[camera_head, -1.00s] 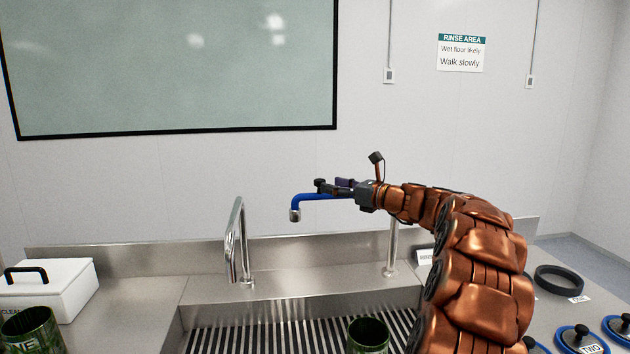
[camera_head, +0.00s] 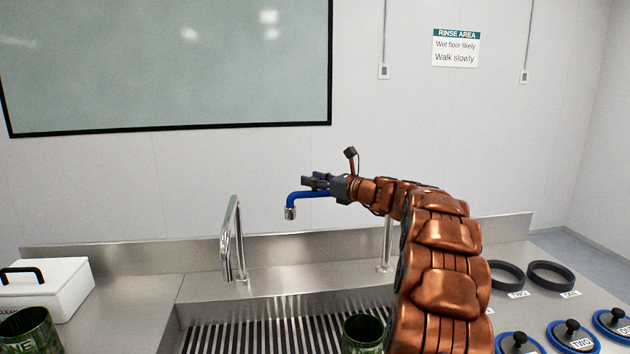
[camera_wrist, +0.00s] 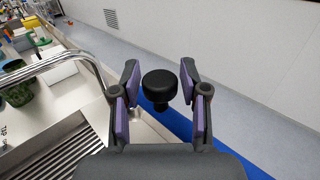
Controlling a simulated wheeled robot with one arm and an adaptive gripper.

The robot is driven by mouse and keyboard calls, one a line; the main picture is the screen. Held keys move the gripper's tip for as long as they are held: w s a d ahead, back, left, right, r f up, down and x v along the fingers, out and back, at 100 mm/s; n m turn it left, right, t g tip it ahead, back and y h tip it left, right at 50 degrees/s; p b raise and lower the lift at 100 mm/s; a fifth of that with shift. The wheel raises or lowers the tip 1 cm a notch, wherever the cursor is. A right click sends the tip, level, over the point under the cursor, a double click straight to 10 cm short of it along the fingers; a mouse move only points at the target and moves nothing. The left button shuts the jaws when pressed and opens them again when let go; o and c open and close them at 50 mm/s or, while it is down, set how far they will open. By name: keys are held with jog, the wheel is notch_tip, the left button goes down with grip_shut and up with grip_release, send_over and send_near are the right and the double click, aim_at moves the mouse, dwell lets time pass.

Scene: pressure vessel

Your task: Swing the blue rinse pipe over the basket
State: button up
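The blue rinse pipe (camera_head: 310,194) stands above the back of the sink on a chrome post (camera_head: 386,250), its metal nozzle pointing down at the left end. In the wrist view the blue pipe (camera_wrist: 178,124) runs beneath my gripper. A black knob (camera_wrist: 160,84) sits between the fingers. My gripper (camera_head: 316,181) is at the pipe near its nozzle end. The wrist view shows my gripper (camera_wrist: 160,92) open, its purple-padded fingers on either side of the knob with gaps visible. I cannot make out a basket; my arm hides part of the sink.
A chrome tap (camera_head: 232,240) stands left of the pipe. A green can (camera_head: 363,332) is at the slatted sink floor (camera_head: 260,338). Another green can (camera_head: 28,330) and a white box (camera_head: 50,287) are at left. Black rings (camera_head: 551,275) and blue lids (camera_head: 572,337) lie at right.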

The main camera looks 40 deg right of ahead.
grip_shut()
jog(key=shift+r+p, duration=0.1)
jog(key=shift+p, duration=0.2)
